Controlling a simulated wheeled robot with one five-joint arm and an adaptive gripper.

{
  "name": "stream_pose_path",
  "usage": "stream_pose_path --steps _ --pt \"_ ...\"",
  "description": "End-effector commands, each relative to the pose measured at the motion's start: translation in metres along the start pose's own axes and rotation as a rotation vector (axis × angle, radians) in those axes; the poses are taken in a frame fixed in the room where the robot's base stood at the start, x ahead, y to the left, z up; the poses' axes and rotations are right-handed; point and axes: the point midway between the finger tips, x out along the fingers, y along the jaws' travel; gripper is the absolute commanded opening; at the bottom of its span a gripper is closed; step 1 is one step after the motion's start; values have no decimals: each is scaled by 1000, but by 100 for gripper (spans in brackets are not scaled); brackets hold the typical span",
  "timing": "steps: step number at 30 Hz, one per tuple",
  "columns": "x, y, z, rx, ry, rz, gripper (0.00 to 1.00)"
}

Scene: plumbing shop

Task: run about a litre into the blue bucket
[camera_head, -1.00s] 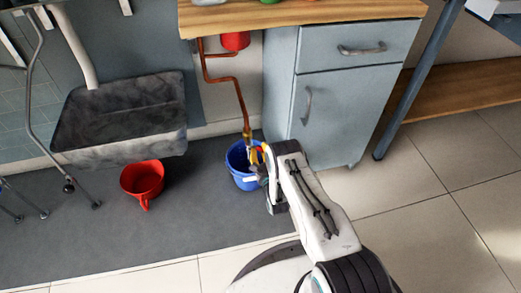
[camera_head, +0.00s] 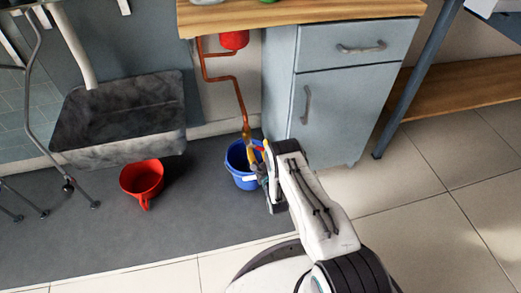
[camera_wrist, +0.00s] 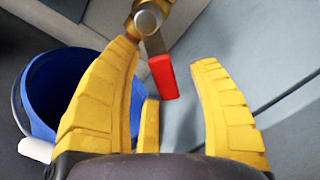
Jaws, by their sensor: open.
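The blue bucket (camera_head: 240,180) stands on the dark floor mat below a copper pipe (camera_head: 238,95) that ends in a brass valve. In the wrist view the bucket (camera_wrist: 62,85) is at the left, partly behind a finger; its inside is dark and I cannot tell if it holds water. The brass valve (camera_wrist: 152,16) has a red lever (camera_wrist: 163,77) that points down between my fingers. My gripper (camera_wrist: 166,62) is open, with its yellow fingers on either side of the lever and a visible gap to the right finger. In the head view my arm partly covers the bucket and valve.
A grey-blue cabinet (camera_head: 345,105) with a wooden top stands close to the right of the pipe. Tiled floor at the right is clear.

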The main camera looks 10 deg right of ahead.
Motion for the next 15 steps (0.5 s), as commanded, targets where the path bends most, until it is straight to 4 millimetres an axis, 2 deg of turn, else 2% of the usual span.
stream_pose_path --steps 5,15 --pt "-7 1 0 0 1 2 54" --pt "-49 1 -1 0 2 2 54"
